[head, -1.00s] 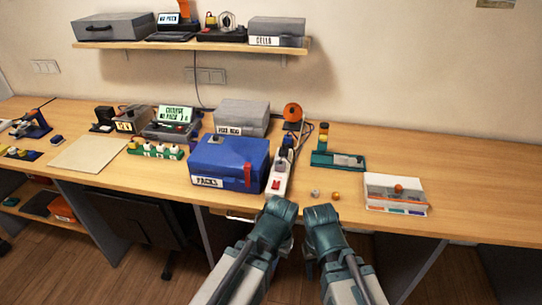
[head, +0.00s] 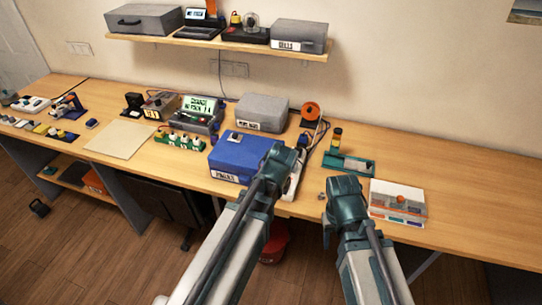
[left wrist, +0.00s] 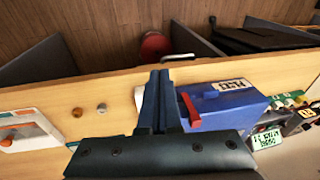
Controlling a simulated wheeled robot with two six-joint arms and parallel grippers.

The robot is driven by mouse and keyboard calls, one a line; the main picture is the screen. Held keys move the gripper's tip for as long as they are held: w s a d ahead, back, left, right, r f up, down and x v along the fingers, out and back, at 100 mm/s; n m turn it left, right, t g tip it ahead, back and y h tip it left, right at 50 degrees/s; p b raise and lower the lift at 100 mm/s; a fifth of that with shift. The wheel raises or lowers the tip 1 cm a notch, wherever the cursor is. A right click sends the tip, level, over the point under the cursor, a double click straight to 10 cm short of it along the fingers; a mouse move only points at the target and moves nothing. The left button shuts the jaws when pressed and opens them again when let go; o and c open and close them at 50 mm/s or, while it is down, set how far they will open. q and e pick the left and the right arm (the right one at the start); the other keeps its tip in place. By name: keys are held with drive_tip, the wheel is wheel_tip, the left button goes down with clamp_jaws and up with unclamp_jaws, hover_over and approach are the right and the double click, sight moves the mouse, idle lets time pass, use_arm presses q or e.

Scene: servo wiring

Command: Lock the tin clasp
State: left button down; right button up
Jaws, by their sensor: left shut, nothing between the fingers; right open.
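The blue tin labelled PACKS (head: 228,152) stands on the bench with its lid down. In the head view my left gripper (head: 286,156) covers its right front part and hides the clasp. My left gripper fingers (left wrist: 158,98) are shut and empty, just left of the clasp in that view. I cannot tell whether they touch it. My right gripper (head: 344,185) is open over the bench's front edge, right of the tin; I see nothing in it.
A grey case (head: 262,112) stands behind the tin. A white power strip (head: 297,180) lies right of it, partly hidden. A green tray (head: 350,164) and a white parts box (head: 397,204) are further right. The bench's far right is clear.

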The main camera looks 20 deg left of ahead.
use_arm(q)
drive_tip(key=w+d+r+t+y, duration=0.1)
drive_tip(key=w+d+r, duration=0.1)
drive_tip(key=w, duration=0.3)
drive_tip(key=w+d+r+t+y, duration=0.2)
drive_tip(key=w+r, duration=0.1)
drive_tip(key=w, duration=0.2)
drive_tip(key=shift+d+r+n+y, duration=0.3)
drive_tip(key=shift+n, duration=0.1)
use_arm(e)
drive_tip(key=shift+r, duration=0.8)
use_arm(q)
drive_tip(key=shift+w, duration=0.1)
drive_tip(key=w+a+f+b, duration=0.4)
drive_tip(key=a+f+b, duration=0.4)
drive_tip(key=shift+a, duration=0.3)
use_arm(e)
wheel_tip(320, 180, down, 8)
